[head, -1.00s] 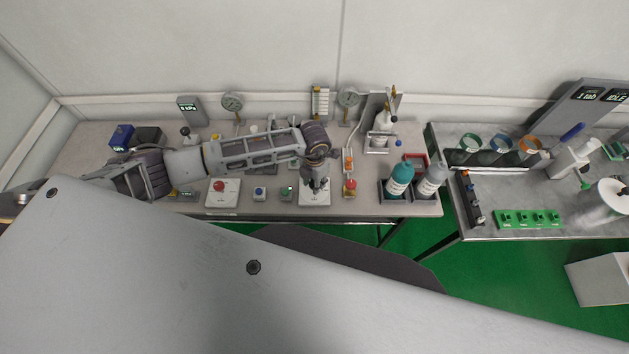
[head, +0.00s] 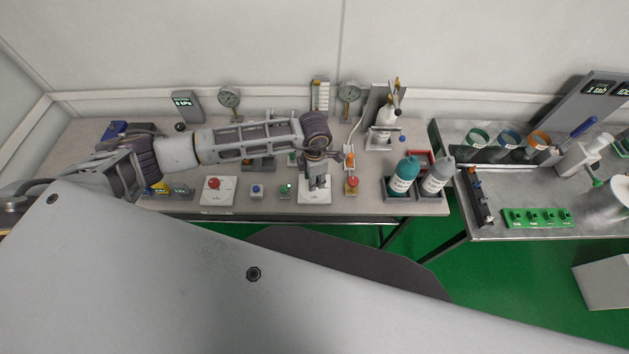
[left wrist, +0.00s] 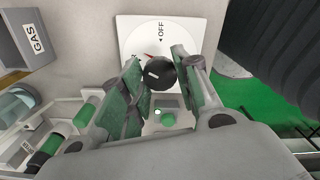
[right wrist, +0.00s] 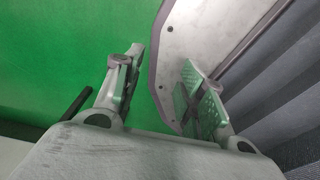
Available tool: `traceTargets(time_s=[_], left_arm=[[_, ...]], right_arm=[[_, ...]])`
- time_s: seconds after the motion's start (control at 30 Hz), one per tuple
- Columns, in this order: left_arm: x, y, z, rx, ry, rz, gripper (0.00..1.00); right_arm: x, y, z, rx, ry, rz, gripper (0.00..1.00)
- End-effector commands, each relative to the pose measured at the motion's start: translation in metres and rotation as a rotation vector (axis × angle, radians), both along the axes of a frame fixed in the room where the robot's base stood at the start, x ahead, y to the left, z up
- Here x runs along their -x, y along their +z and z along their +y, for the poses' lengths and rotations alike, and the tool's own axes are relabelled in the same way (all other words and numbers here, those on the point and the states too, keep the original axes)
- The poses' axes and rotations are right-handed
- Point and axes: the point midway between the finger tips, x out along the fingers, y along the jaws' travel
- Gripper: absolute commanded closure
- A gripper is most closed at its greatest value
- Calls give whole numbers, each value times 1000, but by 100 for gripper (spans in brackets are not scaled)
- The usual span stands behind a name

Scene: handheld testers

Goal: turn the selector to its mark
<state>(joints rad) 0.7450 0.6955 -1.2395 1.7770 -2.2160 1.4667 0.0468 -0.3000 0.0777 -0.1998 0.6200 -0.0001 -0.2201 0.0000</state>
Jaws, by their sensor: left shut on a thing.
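The selector is a round black knob (left wrist: 160,73) with a white pointer line, on a white plate (left wrist: 190,20) marked OFF, with a short red mark on its dial. My left gripper (left wrist: 158,64) has its two green-padded fingers around the knob and is shut on it. In the head view my left gripper (head: 318,182) points down over the white selector plate (head: 313,197) near the bench's front edge and hides the knob there. My right gripper (right wrist: 163,80) is open and empty, above the green floor and a grey panel; it is not in the head view.
Left of the selector are a small green button (head: 285,190), a blue button (head: 257,191) and a red button on a white box (head: 214,185). A red-topped yellow button (head: 352,184) stands close on the right. Bottles (head: 404,175) stand in trays further right.

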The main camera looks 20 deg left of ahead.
Motion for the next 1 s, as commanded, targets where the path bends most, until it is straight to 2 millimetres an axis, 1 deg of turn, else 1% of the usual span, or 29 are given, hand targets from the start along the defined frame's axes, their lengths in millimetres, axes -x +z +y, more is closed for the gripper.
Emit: traceTargets(time_s=[0.03,0.33,0.47,0.57,0.67,0.8,1.0], left_arm=[[-1,-2,0,1,-31,-4,92],[-2,-2,0,0,-228,-5,92],[-2,-2,0,1,-311,-5,92],[-2,-2,0,1,-374,-5,92],[-2,-2,0,1,-436,-5,92],[-2,-2,0,-1,-521,-5,92],[-2,-2,0,0,-635,-6,92]], right_arm=[[0,-8,0,0,0,0,60],[0,-31,1,-1,0,0,60],[-1,-41,-3,3,1,-2,60],[-2,-48,-12,13,4,-4,60],[-6,-55,-27,28,4,-8,60],[-13,-65,-43,45,4,-18,60],[-28,-77,-57,60,7,-34,60]])
